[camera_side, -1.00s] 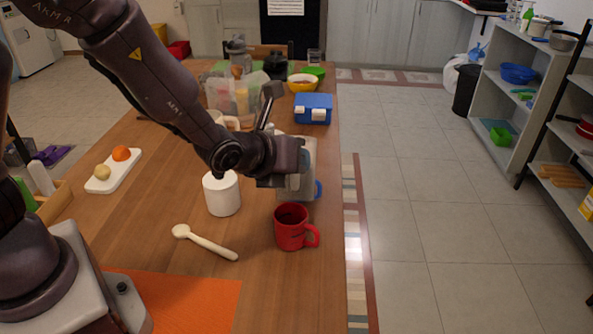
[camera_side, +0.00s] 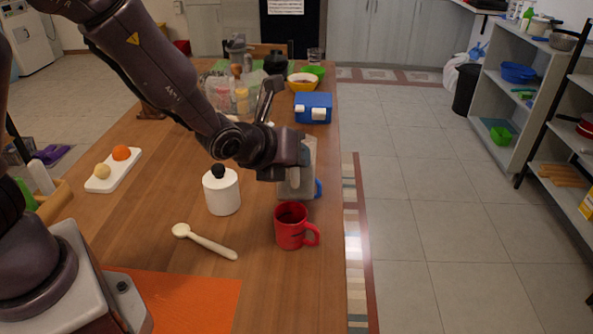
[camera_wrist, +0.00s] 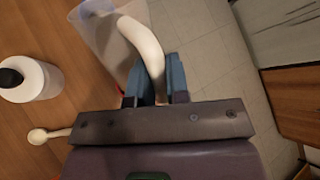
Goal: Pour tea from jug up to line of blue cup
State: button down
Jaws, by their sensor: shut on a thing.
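The jug (camera_side: 297,187) is translucent grey and stands near the right table edge, partly hidden by my gripper (camera_side: 297,160). In the wrist view, the jug's clear body (camera_wrist: 93,30) and curved white handle (camera_wrist: 146,42) show. My gripper (camera_wrist: 155,80) is shut on that handle, with one blue-grey finger on each side. A small part of the blue cup (camera_side: 318,188) shows just right of the jug; the rest is hidden behind it. I cannot see the cup's line or any tea level. Whether the jug touches the table is unclear.
A red mug (camera_side: 291,228) stands in front of the jug. A white lidded pot (camera_side: 222,192) is to its left, and a cream spoon (camera_side: 205,241) lies in front. A blue box (camera_side: 313,107) stands behind. The table ends close at the right.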

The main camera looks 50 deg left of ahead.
jog(key=shift+w+a+r+g+h+p, duration=0.15)
jog(key=shift+w+a+g+h+p, duration=0.15)
jog(key=shift+a+g+h+p, duration=0.15)
dwell(1.8)
jog(key=shift+d, duration=0.15)
